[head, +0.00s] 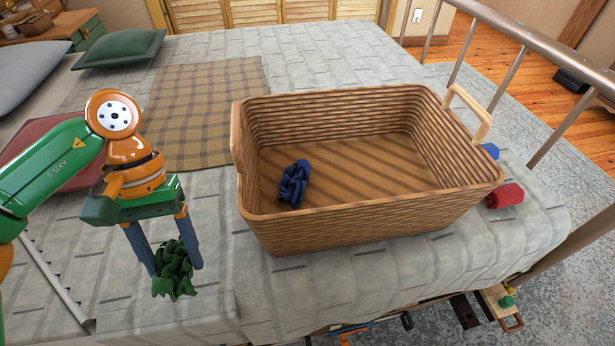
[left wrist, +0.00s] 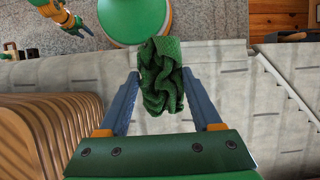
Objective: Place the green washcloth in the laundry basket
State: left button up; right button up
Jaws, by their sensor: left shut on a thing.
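The green washcloth (head: 173,272) is crumpled between the fingers of my left gripper (head: 172,268), which is shut on it. The gripper points down above the bed, to the left of the laundry basket (head: 360,222). In the left wrist view the washcloth (left wrist: 160,80) sits between the two blue fingers (left wrist: 163,95), with the basket's wall (left wrist: 45,135) at lower left. The basket is a wide woven box with a handle at each short end. A dark blue cloth (head: 293,184) lies inside it at the left. My right gripper is not clearly seen in the head view.
The bed (head: 330,58) has a grey cover, a brown checked blanket (head: 205,105) and a green pillow (head: 120,48). A red rolled cloth (head: 505,196) and a blue item (head: 490,151) lie right of the basket. A metal rail (head: 510,62) runs along the right edge.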

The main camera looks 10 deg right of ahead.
aim_at(402, 174)
jog(key=k+l+u, duration=0.1)
jog(key=u, duration=0.3)
jog(key=l+u, duration=0.1)
jog(key=u, duration=0.25)
jog(key=k+u, duration=0.15)
jog(key=u, duration=0.25)
jog(key=k+u, duration=0.15)
jog(key=u, duration=0.2)
jog(key=k+l+u, duration=0.1)
jog(key=u, duration=0.3)
jog(key=k+u, duration=0.3)
jog(key=u, duration=0.15)
jog(key=k+u, duration=0.2)
jog(key=u, duration=0.2)
jog(key=k+z, duration=0.1)
jog(key=z, duration=0.25)
jog(key=k+l+z, duration=0.1)
jog(key=z, duration=0.75)
jog(key=l+z, duration=0.15)
jog(key=z, duration=0.3)
jog(key=k+l+z, duration=0.1)
jog(key=z, duration=0.4)
jog(key=l+z, duration=0.1)
jog(key=z, duration=0.4)
jog(key=l+z, duration=0.1)
jog(key=z, duration=0.35)
